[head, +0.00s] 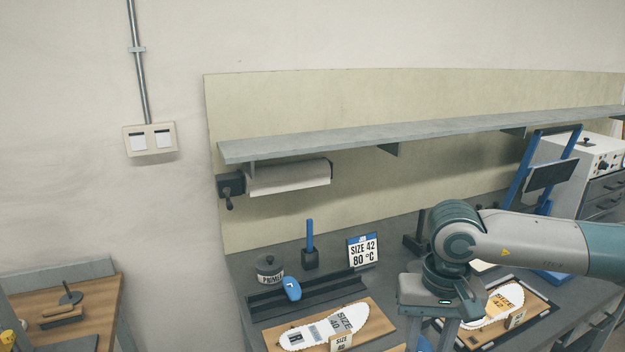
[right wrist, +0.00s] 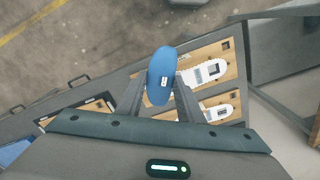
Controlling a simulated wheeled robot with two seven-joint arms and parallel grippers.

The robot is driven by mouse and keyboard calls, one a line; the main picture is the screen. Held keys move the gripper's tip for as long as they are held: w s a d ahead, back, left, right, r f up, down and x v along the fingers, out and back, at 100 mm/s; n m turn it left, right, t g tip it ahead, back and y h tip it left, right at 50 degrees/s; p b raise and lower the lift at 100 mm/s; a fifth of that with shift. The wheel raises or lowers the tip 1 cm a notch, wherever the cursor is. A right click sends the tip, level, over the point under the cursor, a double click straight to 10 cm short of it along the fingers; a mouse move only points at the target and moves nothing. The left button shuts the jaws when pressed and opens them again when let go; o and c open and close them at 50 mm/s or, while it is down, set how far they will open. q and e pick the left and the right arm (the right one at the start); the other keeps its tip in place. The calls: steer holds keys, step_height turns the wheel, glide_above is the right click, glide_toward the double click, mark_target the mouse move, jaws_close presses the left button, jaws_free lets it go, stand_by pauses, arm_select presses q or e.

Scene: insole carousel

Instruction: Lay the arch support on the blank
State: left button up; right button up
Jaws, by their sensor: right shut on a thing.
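My right gripper (head: 432,340) comes in from the right, low over the bench, and points down. In the right wrist view it is shut on a blue oval piece with a small white label, the arch support (right wrist: 162,68). In the head view only a sliver of blue shows between the fingers. A white blank marked size 42 (head: 503,299) lies on a dark-framed wooden board to the right of the gripper, partly behind my arm. A white blank marked size 40 (head: 345,320) lies on a board to the left. My left gripper is not in view.
A similar blue piece (head: 291,289) stands at a dark rack (head: 323,294). Behind are a primer pot (head: 269,270), a size 42, 80 °C sign (head: 363,252) and a blue-handled tool (head: 309,240). A blue-framed stand (head: 545,175) rises at right. A shelf (head: 400,138) overhangs the bench.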

steer(key=shift+s+d+n, duration=0.2)
steer(key=shift+d+n, duration=0.2)
steer(key=shift+n, duration=0.3)
steer(key=shift+w, duration=0.15)
stand_by(0.6)
